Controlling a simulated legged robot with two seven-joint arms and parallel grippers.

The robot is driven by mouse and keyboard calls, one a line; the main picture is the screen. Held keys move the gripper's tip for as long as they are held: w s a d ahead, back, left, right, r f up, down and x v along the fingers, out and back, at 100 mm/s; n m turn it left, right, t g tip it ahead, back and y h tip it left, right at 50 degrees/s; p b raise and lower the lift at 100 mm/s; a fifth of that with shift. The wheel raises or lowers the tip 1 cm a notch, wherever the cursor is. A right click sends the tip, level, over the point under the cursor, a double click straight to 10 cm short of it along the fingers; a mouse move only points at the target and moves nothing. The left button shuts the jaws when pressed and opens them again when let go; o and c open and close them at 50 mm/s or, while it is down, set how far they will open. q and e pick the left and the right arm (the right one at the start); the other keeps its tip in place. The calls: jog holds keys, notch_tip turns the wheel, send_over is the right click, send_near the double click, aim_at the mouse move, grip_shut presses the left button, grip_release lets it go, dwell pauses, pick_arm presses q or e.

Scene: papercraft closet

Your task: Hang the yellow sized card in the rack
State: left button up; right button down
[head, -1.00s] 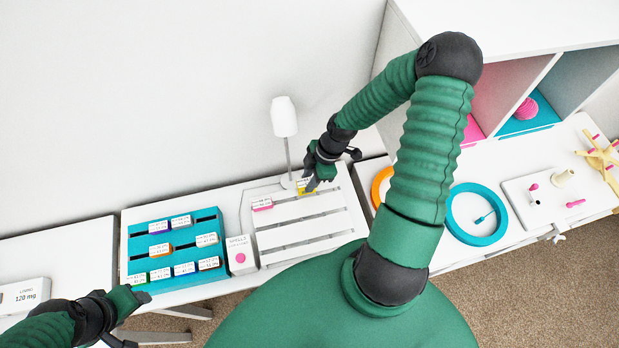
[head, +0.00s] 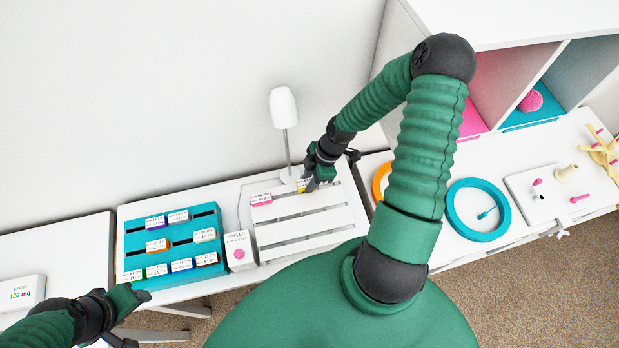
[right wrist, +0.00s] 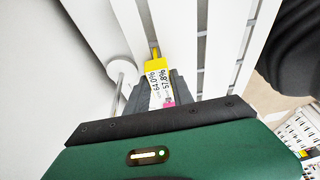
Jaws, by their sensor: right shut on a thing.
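The yellow card (head: 302,186) is at the top slot of the white slatted rack (head: 310,228). In the right wrist view the yellow card (right wrist: 157,72) shows a white printed label and lies between the fingers. My right gripper (head: 313,181) is shut on it; the gripper also shows in the right wrist view (right wrist: 158,88). Whether the card's lower edge sits in the slot is hidden. A pink card (head: 261,200) stands in the rack's top row, left of the yellow one. My left gripper (head: 138,295) is at the lower left, away from the rack; its finger gap is not clear.
A teal rack (head: 131,243) with several cards stands left of the white rack. A white box (head: 239,252) with a pink dot sits between them. A white lamp (head: 284,108) stands close behind my right gripper. A teal ring (head: 456,218) lies to the right.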

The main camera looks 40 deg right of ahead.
jog(key=shift+f+b, duration=0.65)
jog(key=shift+f, duration=0.6)
jog(key=c, duration=1)
grip_release()
jog(key=shift+r, duration=0.15)
